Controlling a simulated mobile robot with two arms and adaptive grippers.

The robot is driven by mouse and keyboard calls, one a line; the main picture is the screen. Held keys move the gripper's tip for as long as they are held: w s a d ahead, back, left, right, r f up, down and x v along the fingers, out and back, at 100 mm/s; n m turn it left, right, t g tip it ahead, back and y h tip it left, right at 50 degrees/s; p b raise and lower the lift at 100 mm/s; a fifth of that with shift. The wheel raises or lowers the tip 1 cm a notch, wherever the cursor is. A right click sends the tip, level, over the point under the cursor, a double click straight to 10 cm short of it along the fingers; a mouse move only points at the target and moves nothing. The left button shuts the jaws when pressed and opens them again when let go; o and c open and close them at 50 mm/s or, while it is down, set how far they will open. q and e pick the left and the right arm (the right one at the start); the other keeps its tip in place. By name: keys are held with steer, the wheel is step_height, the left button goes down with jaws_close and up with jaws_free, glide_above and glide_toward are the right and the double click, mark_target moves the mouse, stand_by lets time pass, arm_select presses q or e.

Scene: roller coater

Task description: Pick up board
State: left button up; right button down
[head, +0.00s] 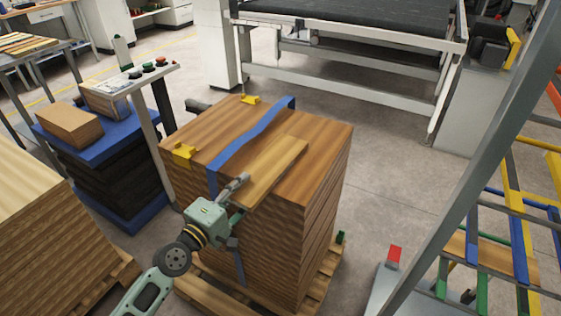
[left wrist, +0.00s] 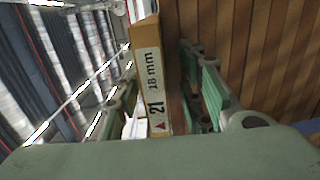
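A loose narrow board (head: 275,168) lies across the top of a strapped stack of brown boards (head: 322,140). Its near end reaches the stack's front edge. My left gripper (head: 237,200) is at that near end, one finger above the board and one below. In the left wrist view the board's end (left wrist: 152,85), with a label reading "21" and "18 mm", stands between the fingers of my left gripper (left wrist: 160,110). Whether both fingers press on it is not clear. My right gripper is out of view.
A blue strap (head: 250,134) and yellow corner pieces (head: 184,153) sit on the stack, which stands on a wooden pallet (head: 204,298). Another board stack (head: 40,235) is at left. A control panel (head: 140,77) and roller machine (head: 340,50) stand behind. Clear floor (head: 390,185) lies to the right.

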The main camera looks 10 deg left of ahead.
arm_select(q)
steer(key=shift+w, duration=0.2)
steer(key=shift+s+r, duration=0.1)
steer(key=shift+r, duration=0.05)
steer(key=shift+s+a, duration=0.2)
steer(key=shift+w+d, duration=0.1)
steer(key=c, duration=0.6)
jaws_close()
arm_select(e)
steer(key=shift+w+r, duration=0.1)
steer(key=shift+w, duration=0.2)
